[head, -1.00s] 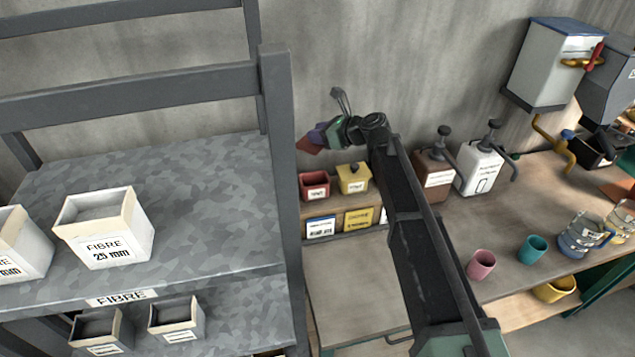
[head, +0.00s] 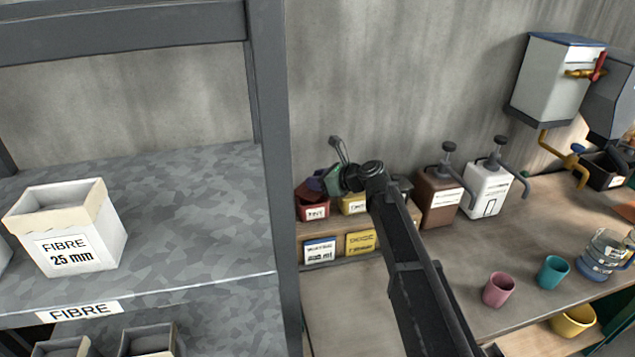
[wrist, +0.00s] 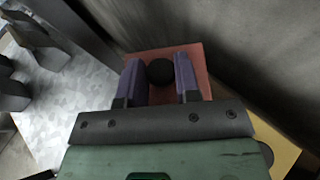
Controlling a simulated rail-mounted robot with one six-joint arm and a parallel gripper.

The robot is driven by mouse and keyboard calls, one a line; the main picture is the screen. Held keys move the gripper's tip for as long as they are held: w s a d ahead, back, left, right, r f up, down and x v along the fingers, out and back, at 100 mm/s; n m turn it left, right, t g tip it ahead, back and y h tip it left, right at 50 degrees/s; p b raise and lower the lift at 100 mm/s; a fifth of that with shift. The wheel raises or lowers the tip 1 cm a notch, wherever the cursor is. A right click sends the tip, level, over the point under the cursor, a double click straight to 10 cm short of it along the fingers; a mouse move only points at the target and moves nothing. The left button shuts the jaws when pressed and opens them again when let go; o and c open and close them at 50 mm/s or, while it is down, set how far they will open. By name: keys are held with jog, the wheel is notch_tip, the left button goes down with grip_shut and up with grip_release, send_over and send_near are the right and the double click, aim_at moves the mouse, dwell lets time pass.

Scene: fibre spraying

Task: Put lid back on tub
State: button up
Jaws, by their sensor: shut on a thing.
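My gripper (wrist: 160,85) is shut on the black knob (wrist: 160,71) of a red square lid (wrist: 164,54) in the wrist view. One purple finger is on each side of the knob. In the head view my gripper (head: 312,186) is at the small red tub (head: 315,212) with a white label, on the shelf by the wall. The lid's red edge shows just above or on the tub. I cannot tell whether they touch. The tub's opening is hidden by the lid and gripper.
A yellow tub (head: 353,204) stands just right of the red one. Brown (head: 439,195) and white (head: 486,190) pump containers stand farther right. A grey rack (head: 180,220) with a fibre box (head: 80,245) is at left. The concrete wall is close behind.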

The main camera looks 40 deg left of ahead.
jog(key=shift+f+b, duration=0.4)
jog(key=shift+f, duration=0.05)
jog(key=o, duration=0.9)
jog(key=shift+o, duration=0.2)
